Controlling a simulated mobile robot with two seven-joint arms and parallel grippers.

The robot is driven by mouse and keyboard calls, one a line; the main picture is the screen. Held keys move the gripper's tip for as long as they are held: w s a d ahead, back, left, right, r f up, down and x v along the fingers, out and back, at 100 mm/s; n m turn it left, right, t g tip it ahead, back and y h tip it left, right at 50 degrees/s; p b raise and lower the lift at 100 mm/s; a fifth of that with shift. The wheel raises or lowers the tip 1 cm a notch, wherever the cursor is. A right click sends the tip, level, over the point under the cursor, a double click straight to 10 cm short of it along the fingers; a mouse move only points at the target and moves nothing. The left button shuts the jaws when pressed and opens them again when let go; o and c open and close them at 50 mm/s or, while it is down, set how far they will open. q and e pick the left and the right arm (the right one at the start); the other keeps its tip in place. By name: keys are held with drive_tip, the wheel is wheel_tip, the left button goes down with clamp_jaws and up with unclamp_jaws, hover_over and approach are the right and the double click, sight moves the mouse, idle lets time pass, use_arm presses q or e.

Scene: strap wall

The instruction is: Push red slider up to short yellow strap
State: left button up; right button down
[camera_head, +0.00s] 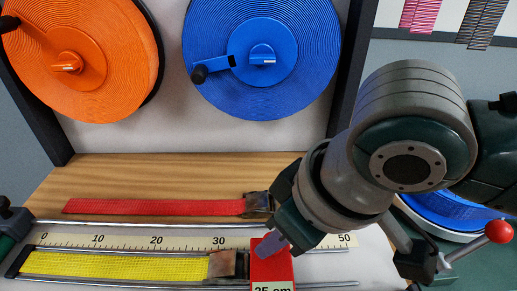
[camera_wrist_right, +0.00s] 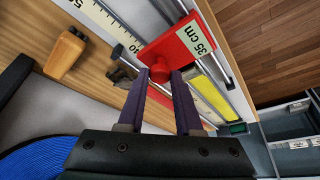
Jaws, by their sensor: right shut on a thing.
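The red slider (camera_head: 270,268) with a "35 cm" label sits on the rails at the front, right of the yellow strap. It also shows in the right wrist view (camera_wrist_right: 172,44). The short yellow strap (camera_head: 115,264) lies flat between the rails; its brownish end piece (camera_head: 228,265) is close to the slider's left side. I cannot tell whether they touch. The strap also shows in the wrist view (camera_wrist_right: 210,97).
A scale strip (camera_head: 180,241) runs behind the strap. A red strap (camera_head: 155,207) lies farther back on the wood. An orange reel (camera_head: 75,62) and a blue reel (camera_head: 262,62) hang on the wall. A red-knobbed lever (camera_head: 498,231) stands at the right.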

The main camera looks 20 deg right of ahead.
drive_tip(key=shift+a, duration=0.15)
drive_tip(key=c, duration=1)
unclamp_jaws()
drive_tip(key=shift+c, duration=0.2)
drive_tip(key=o, duration=0.3)
drive_tip(key=shift+a, duration=0.1)
drive_tip(key=shift+o, duration=0.7)
drive_tip(key=p+v, duration=0.2)
drive_tip(key=v, duration=0.8)
